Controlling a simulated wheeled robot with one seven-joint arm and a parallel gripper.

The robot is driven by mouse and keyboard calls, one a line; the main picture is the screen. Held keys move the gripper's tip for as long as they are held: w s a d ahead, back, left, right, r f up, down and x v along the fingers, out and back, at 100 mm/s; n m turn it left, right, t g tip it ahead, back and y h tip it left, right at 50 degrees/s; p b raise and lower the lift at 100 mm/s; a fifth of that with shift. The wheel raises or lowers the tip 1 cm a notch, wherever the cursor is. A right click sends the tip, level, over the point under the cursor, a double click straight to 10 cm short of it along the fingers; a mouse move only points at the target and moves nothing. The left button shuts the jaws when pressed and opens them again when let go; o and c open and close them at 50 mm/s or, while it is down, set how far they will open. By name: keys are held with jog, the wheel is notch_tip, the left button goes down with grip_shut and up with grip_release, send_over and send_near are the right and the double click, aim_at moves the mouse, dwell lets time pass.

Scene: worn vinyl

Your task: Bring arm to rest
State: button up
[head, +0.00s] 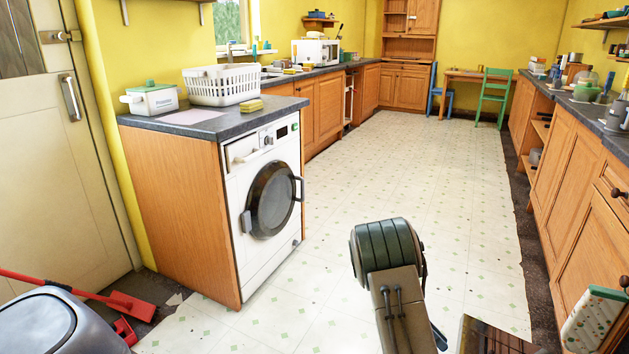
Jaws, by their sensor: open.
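Part of my own arm (390,275) shows at the bottom centre of the head view. A dark, rounded joint tops a tan link with thin dark cables, in front of the pale tiled floor. My gripper is not visible in this view, so its fingers and anything near them cannot be seen. No object is seen touching the visible part of my arm.
A white washing machine (266,207) stands under the left counter (215,121), with a white laundry basket (221,86) on top. Wooden cabinets (567,170) line the right. A grey bin (45,325) and red broom (125,303) are lower left. The middle floor (410,170) is clear.

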jog(key=s+a+r+m+t+y+p, duration=0.3)
jog(key=r+p, duration=0.5)
jog(key=r, duration=0.6)
jog(key=s+a+r+m+t+y+p, duration=0.3)
jog(key=s+a+r+m+t+p, duration=0.2)
jog(key=r, duration=0.9)
jog(key=s+a+r+m+t+y+p, duration=0.3)
jog(key=s+r+m+p, duration=0.6)
jog(key=r, duration=0.6)
jog(key=s+a+t+p, duration=0.1)
jog(key=a+p, duration=0.1)
jog(key=shift+s+a+t, duration=0.3)
jog(key=shift+s+t, duration=0.1)
jog(key=shift+c, duration=1.2)
jog(key=shift+d, duration=0.1)
